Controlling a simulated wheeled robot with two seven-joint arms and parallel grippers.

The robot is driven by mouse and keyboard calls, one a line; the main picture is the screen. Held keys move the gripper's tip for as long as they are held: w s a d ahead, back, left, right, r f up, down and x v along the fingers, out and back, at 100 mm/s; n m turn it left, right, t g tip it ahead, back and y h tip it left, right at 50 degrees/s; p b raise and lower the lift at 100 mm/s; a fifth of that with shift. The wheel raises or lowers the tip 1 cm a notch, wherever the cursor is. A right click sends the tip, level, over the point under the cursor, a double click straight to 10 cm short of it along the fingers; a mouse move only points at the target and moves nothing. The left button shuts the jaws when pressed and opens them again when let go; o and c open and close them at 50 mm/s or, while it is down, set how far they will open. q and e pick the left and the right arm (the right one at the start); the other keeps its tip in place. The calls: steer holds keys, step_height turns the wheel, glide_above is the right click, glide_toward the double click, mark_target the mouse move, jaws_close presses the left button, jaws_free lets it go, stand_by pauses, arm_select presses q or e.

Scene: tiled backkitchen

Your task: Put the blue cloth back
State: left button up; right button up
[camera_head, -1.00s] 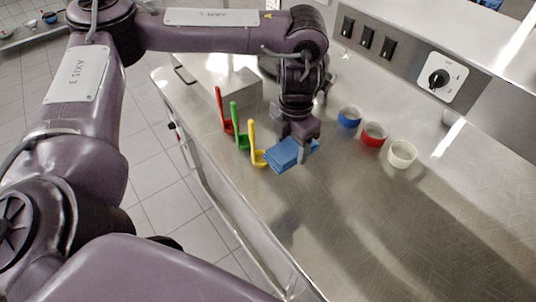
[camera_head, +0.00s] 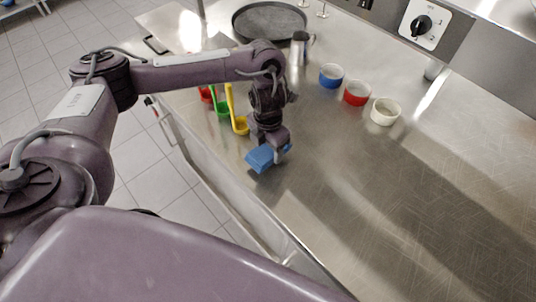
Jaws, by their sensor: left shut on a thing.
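The blue cloth (camera_head: 260,158) is a folded pad in the head view, at the near edge of the steel counter (camera_head: 400,200). My left gripper (camera_head: 270,147) points down and is shut on the cloth. Part of the cloth is hidden behind the fingers. I cannot tell whether the cloth touches the counter or hangs just above it. My right gripper is out of view.
Red, green and yellow (camera_head: 240,124) scoops stand just left of my left gripper, partly behind my arm. Blue (camera_head: 331,76), red (camera_head: 357,93) and white (camera_head: 385,112) cups stand to the right. A dark round pan (camera_head: 268,20) and metal mug (camera_head: 300,48) are behind. The right counter is clear.

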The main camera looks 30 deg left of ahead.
mark_target(268, 150)
arm_select(q)
step_height(268, 150, down, 3)
steer(key=shift+s+r+b, duration=0.1)
steer(key=shift+b, duration=0.3)
steer(key=shift+f, duration=0.3)
steer(key=shift+f, duration=0.1)
steer(key=shift+f, duration=0.15)
steer(key=o, duration=0.9)
steer(key=shift+o, duration=0.2)
